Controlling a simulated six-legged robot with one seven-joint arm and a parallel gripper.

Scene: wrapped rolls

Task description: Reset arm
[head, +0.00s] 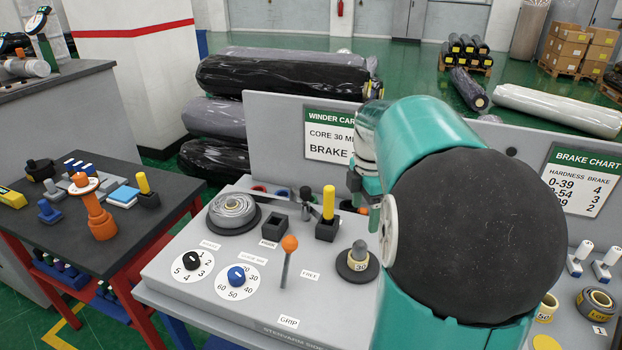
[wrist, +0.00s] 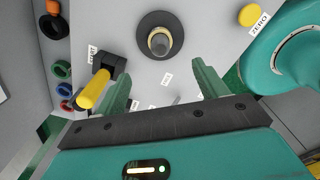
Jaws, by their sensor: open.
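My teal arm fills the right middle of the head view and hides part of the grey panel (head: 190,270) behind it. My gripper (head: 366,190) shows only partly there, above the panel. In the wrist view my gripper (wrist: 161,72) has its two green fingers spread apart, with nothing held between them. A black spindle with a pale ring (wrist: 159,42) stands beyond the fingertips. A yellow handle in a black holder (wrist: 92,90) is left of the left finger.
The panel carries a grey tape roll (head: 232,209), an orange-knobbed lever (head: 288,246), a black dial (head: 191,260) and a blue dial (head: 236,275). A dark side table (head: 60,235) with tools stands left. Upright boards (head: 270,125) edge the panel's back.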

